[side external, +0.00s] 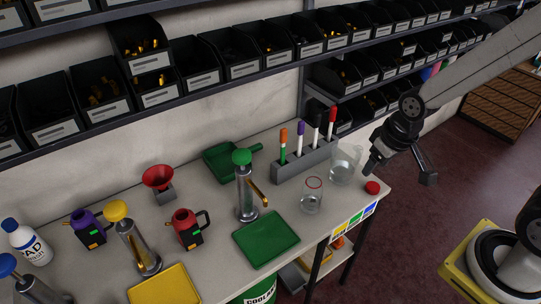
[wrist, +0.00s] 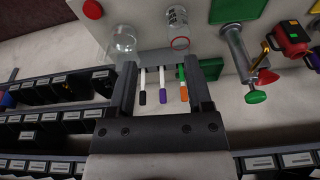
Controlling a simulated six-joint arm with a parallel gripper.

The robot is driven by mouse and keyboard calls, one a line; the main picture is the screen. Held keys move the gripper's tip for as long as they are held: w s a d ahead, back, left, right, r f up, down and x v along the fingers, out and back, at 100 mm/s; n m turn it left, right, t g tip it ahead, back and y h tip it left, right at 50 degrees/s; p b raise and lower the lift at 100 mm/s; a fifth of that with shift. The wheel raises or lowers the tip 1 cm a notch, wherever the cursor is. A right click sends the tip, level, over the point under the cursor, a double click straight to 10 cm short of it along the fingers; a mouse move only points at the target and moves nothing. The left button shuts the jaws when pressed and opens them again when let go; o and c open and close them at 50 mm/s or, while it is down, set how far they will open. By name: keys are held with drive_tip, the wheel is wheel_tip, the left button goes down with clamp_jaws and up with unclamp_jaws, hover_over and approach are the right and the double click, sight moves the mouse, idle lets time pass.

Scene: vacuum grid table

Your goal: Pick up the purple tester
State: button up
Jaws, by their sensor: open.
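The purple tester (side external: 88,229), a small jug-like body with a dark handle and a black and green front, stands upright at the left of the table in the side view. My gripper (side external: 401,172) is far to its right, above the table's right end. In the wrist view my gripper (wrist: 160,68) has its two fingers wide apart. Marker pens show in the gap beyond them, apparently untouched, including a purple-tipped one (wrist: 163,96). I cannot make out the purple tester in the wrist view.
A similar red tester (side external: 187,230) stands right of the purple one. A yellow-topped pump (side external: 132,240) stands between them, and a white bottle (side external: 27,243) is at left. A grey pen holder (side external: 303,165), glass beakers and a green tray (side external: 265,240) occupy the right half. Bin shelves line the wall.

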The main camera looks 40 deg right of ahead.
drive_tip(key=w+d+m+g, duration=0.1)
drive_tip(key=w+m, duration=0.6)
drive_tip(key=w, duration=0.8)
drive_tip(key=m+g, duration=0.1)
drive_tip(key=m, duration=0.8)
hover_over(301, 135)
wheel_tip(301, 135, down, 3)
drive_tip(key=shift+w+d+f+m+g, duration=0.3)
drive_tip(key=shift+w+d+f+m, duration=0.15)
drive_tip(key=shift+m, duration=0.25)
drive_tip(key=shift+a+f, duration=0.2)
drive_tip(key=shift+f, duration=3.7)
clamp_jaws()
